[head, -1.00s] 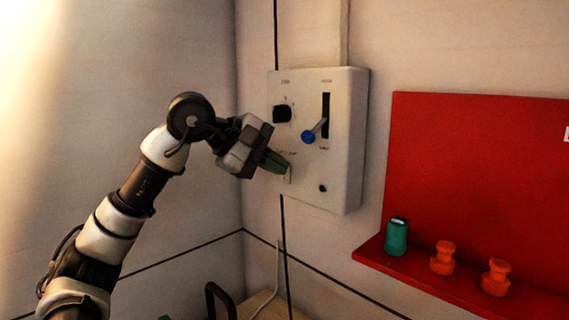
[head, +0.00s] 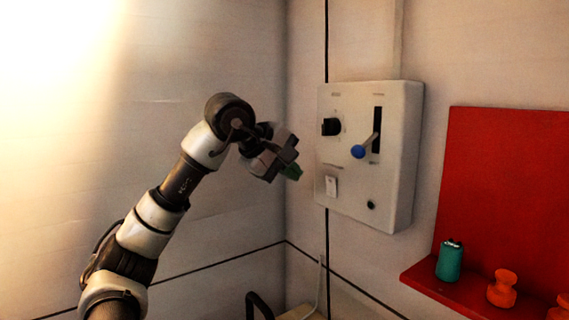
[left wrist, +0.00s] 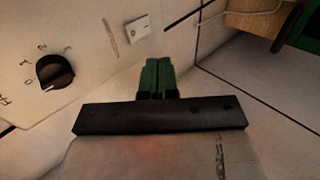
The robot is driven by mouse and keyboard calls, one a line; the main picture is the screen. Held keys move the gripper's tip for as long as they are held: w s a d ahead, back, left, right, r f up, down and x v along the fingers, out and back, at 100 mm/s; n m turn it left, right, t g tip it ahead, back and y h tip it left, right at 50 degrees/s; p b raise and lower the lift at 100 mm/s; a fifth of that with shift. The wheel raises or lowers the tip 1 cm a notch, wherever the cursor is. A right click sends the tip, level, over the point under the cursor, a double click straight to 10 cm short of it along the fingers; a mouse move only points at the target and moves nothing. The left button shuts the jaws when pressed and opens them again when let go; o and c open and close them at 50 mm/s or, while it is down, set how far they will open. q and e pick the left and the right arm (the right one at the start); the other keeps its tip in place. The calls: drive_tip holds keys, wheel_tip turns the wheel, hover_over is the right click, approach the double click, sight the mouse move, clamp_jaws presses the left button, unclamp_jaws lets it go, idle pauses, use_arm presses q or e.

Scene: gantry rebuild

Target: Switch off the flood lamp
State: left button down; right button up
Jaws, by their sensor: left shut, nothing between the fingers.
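A pale control box (head: 398,160) is on the wall in the head view. It carries a white rocker switch (head: 331,186) at lower left, a black rotary knob (head: 331,127) and a lever with a blue ball (head: 358,152). The labels are too small to read there. My left gripper (head: 293,173), with green fingertips, is shut and empty, left of the box and apart from the switch. In the left wrist view its fingers (left wrist: 157,79) are together, with the switch (left wrist: 138,29) and knob (left wrist: 55,71) beyond. The flood lamp itself is not visible; bright light falls at upper left.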

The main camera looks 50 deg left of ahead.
sight(329, 177)
use_arm(q)
drive_tip(key=w+f, duration=0.1)
drive_tip(key=w, duration=0.1)
drive_tip(key=w+p, duration=0.1)
drive_tip(key=w, duration=0.1)
drive_tip(key=w+f+p, duration=0.1)
drive_tip(key=w, duration=0.1)
drive_tip(key=shift+w+d+f, duration=0.3)
drive_tip(key=shift+w+f, duration=0.05)
drive_tip(key=shift+w+f+p, duration=0.1)
drive_tip(key=shift+w+p, duration=0.25)
drive_tip(key=shift+w, duration=0.3)
drive_tip(key=shift+w+r+p, duration=0.15)
drive_tip(key=shift+r+p, duration=0.15)
drive_tip(key=shift+p, duration=0.6)
drive_tip(key=shift+f+g, duration=0.1)
drive_tip(key=shift+g, duration=0.2)
drive_tip(key=shift+d+f, duration=0.1)
drive_tip(key=shift+r+p, duration=0.85)
drive_tip(key=shift+p, duration=0.1)
